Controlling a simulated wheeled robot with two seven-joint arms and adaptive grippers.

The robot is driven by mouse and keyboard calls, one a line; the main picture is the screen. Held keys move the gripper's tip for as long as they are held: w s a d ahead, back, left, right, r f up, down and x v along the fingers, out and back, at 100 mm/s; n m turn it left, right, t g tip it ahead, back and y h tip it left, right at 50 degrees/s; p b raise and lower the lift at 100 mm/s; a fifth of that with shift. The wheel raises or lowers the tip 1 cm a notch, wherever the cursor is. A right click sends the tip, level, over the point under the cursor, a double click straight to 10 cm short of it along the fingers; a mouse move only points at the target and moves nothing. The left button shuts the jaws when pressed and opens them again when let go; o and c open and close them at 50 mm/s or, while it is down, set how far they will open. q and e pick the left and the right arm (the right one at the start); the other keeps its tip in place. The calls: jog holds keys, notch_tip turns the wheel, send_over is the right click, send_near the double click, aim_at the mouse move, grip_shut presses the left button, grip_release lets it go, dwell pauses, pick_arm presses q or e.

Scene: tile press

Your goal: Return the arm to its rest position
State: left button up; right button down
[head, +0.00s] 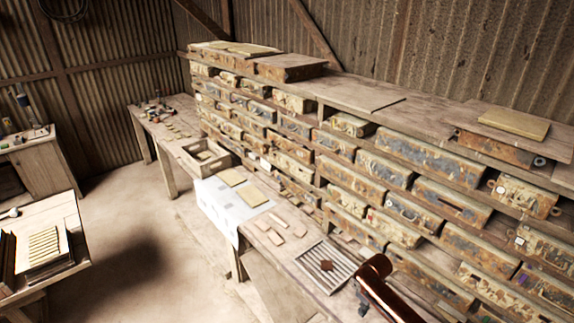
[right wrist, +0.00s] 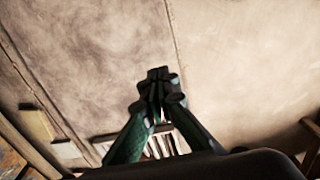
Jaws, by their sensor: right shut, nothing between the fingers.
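My right arm (head: 392,293) comes in at the lower right of the head view, over the front end of the long workbench. My right gripper shows in the right wrist view (right wrist: 160,78), its green fingers brought together at the tips with nothing between them. Behind the fingers is a slatted rack (right wrist: 160,145), partly hidden by the gripper. The gripper looks apart from everything around it. My left gripper is in neither view.
Tan tiles (head: 251,195) lie on a white sheet (head: 212,207) near a wooden crate (head: 222,160). Shelves of worn metal boxes (head: 412,160) line the wall. The floor (head: 140,235) at left is open.

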jog(key=s+a+f+m+t+y, duration=0.1)
jog(key=s+a+f, duration=0.2)
jog(key=s, duration=0.4)
jog(key=s+a+f+y, duration=0.1)
jog(key=s+a+f, duration=0.25)
jog(key=s, duration=0.45)
jog(key=s+d+r+m+t+h, duration=0.1)
jog(key=s+d+r+m+h, duration=0.2)
jog(key=s+d, duration=0.55)
jog(key=s+d+r+m+t, duration=0.1)
jog(key=s+d+r+m, duration=0.35)
jog(key=s, duration=0.75)
notch_tip(320, 180, down, 38)
jog(key=n+b, duration=0.1)
jog(key=b, duration=0.8)
pick_arm(q)
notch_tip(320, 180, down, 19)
jog(key=b, duration=0.9)
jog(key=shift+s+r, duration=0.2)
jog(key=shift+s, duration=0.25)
pick_arm(e)
jog(key=s+f+g, duration=0.1)
jog(key=s+f, duration=0.9)
jog(key=f, duration=0.4)
jog(key=s+a+f+g, duration=0.1)
jog(key=s+f, duration=1)
jog(key=f, duration=0.3)
jog(key=shift+f+n+y, duration=0.3)
jog(key=shift+n, duration=0.15)
